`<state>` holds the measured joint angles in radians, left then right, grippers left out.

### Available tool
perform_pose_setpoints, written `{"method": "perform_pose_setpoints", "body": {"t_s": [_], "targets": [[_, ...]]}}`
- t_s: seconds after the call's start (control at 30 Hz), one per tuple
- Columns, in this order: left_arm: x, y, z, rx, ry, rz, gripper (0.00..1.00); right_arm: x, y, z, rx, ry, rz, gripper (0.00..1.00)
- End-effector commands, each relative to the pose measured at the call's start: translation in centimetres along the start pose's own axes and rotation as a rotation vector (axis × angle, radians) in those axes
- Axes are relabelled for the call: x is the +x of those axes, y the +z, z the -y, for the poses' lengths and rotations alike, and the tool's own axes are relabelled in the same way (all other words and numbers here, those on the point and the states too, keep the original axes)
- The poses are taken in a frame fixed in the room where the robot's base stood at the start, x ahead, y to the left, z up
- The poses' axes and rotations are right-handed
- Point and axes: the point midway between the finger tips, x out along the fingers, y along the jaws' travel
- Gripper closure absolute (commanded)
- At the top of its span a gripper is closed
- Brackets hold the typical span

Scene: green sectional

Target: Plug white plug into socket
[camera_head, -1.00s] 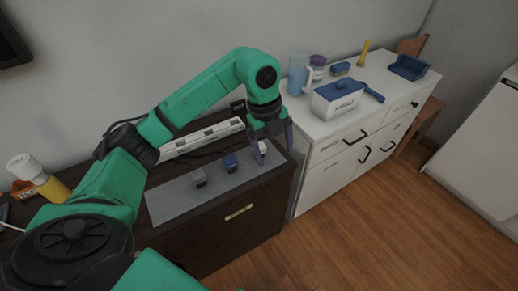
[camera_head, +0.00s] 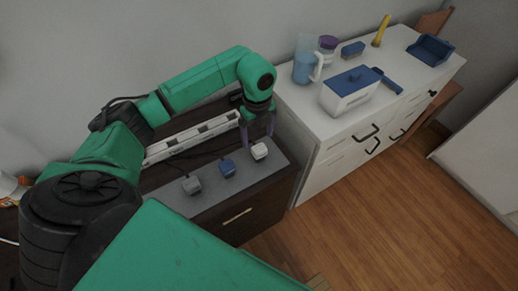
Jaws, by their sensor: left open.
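The white plug (camera_head: 259,151) sits on the grey mat (camera_head: 205,203) at its right end, on the dark cabinet. My left gripper (camera_head: 258,140) is open just above and behind the white plug, fingers pointing down. I cannot tell whether a finger touches the plug. The white socket strip (camera_head: 186,141) lies along the back of the cabinet, partly hidden by my left arm. My right gripper is not in view.
A blue plug (camera_head: 227,168) and a grey plug (camera_head: 192,185) stand left of the white plug. A white cabinet (camera_head: 325,165) on the right holds a blue-lidded box (camera_head: 350,92), a pitcher (camera_head: 305,62) and a blue tray (camera_head: 430,49).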

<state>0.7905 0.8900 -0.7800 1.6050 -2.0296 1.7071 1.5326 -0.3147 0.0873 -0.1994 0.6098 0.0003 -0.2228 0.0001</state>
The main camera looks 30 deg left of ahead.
Motion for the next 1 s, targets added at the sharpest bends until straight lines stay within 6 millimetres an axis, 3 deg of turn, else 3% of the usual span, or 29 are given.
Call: {"method": "perform_pose_setpoints", "body": {"t_s": [0.23,0.47,0.5,0.73,1.0], "targets": [[4.2,-0.4,0.1,0.0,0.003,-0.002,0.1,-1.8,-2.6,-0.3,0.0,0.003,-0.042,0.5],[5.1,-0.4,0.2,0.001,0.0,0.0,0.1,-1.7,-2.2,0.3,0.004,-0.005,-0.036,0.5],[5.1,-0.4,0.2,0.001,0.0,0.0,0.14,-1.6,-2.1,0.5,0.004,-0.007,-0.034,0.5],[5.1,-0.3,0.2,0.001,0.0,0.0,1.0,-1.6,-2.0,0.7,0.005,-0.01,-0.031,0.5],[4.9,-0.3,0.2,0.001,-0.002,0.001,1.0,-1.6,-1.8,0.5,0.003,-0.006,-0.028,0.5]]}}
